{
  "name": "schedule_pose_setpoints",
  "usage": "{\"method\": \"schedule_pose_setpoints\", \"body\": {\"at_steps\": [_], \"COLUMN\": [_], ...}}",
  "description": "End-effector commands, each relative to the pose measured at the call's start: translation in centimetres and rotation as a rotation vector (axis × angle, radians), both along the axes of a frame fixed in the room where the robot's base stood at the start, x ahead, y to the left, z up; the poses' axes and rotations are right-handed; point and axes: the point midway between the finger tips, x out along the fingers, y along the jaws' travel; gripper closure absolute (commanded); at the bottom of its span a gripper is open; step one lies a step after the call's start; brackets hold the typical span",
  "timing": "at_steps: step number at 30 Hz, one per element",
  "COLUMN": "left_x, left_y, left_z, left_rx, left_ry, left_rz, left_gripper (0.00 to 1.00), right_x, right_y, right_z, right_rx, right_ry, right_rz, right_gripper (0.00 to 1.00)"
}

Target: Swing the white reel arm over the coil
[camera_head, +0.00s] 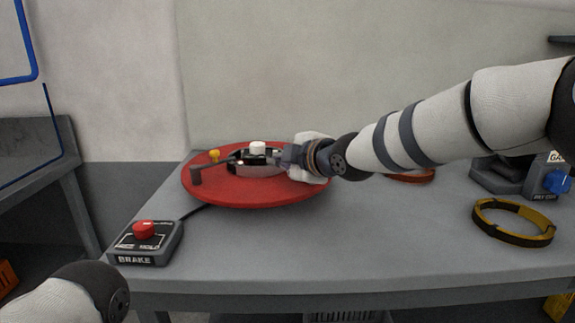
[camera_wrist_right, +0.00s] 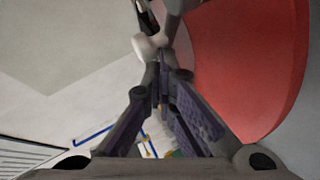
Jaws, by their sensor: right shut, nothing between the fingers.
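A large red reel disc (camera_head: 225,193) lies flat on the grey table. A white knob (camera_head: 257,147) stands at the hub; a white rounded end on a dark bar (camera_wrist_right: 147,46) shows in the right wrist view just past my fingertips. I cannot tell for sure which part is the white reel arm. No copper coil shows clearly. My right gripper (camera_head: 272,157) is shut and empty over the hub, beside the white knob. My left gripper is out of view.
A brake box (camera_head: 148,246) with a red button stands at the table's front left. A yellow and black ring (camera_head: 513,222) and a device with a blue knob (camera_head: 556,182) are at right. A yellow knob (camera_head: 214,155) stands at the disc's back left. The front middle table is clear.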

Motion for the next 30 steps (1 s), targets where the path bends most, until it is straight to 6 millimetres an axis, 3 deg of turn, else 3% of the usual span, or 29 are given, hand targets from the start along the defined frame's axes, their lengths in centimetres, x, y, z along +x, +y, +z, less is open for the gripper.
{"method": "schedule_pose_setpoints", "body": {"at_steps": [30], "left_x": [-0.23], "left_y": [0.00], "left_z": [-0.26], "left_rx": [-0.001], "left_ry": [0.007], "left_rz": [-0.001], "left_gripper": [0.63], "right_x": [0.82], "right_y": [-0.04], "right_z": [0.19], "right_rx": [0.000], "right_ry": [-0.001], "right_rz": [0.000], "right_gripper": [1.00]}}
